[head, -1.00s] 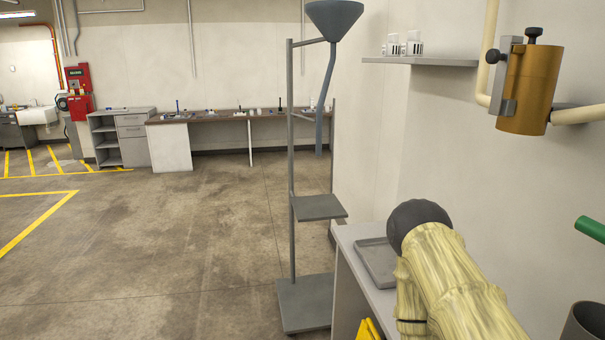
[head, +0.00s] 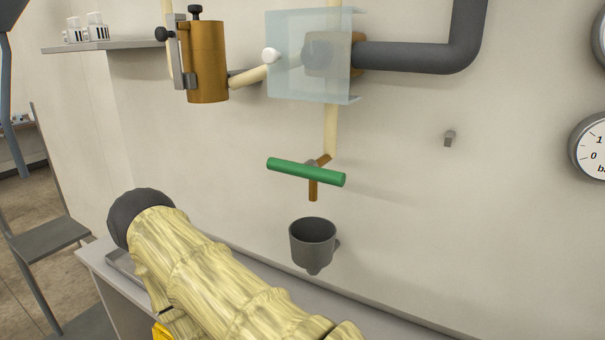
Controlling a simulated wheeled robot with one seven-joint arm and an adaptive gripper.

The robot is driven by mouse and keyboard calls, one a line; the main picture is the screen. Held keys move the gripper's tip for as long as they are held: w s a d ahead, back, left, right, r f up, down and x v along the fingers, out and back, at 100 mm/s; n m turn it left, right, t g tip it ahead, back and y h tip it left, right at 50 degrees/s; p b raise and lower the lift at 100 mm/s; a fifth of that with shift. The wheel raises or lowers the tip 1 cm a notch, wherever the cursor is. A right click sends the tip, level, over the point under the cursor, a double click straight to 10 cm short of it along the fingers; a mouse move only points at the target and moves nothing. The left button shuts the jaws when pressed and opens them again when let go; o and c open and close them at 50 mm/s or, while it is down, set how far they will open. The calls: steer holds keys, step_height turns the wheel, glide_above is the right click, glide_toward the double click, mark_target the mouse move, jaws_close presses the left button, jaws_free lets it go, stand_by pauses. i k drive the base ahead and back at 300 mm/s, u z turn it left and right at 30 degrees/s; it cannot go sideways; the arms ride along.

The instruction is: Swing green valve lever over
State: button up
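The green valve lever (head: 305,172) is a bar lying nearly level across a small brown valve body (head: 313,188), sloping slightly down to the right. The valve hangs at the lower end of a cream pipe (head: 331,130) on the wall. A dark grey cup-shaped drain funnel (head: 312,242) is fixed below it, apart from it. My arm, in a pale yellow wood-like cover, crosses the lower left of the head view, below and left of the lever. My gripper's fingers are not visible in this view.
A translucent box cover (head: 310,55) sits on the pipes above the lever. A brass cylinder (head: 207,62) with black knobs is on the wall to its left. A grey bench (head: 100,262) with a tray runs below.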

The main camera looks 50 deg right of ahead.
mark_target(309, 169)
steer(key=k, duration=0.5)
steer(key=u, duration=2.25)
steer(key=i, duration=1.55)
steer(key=z, duration=3.85)
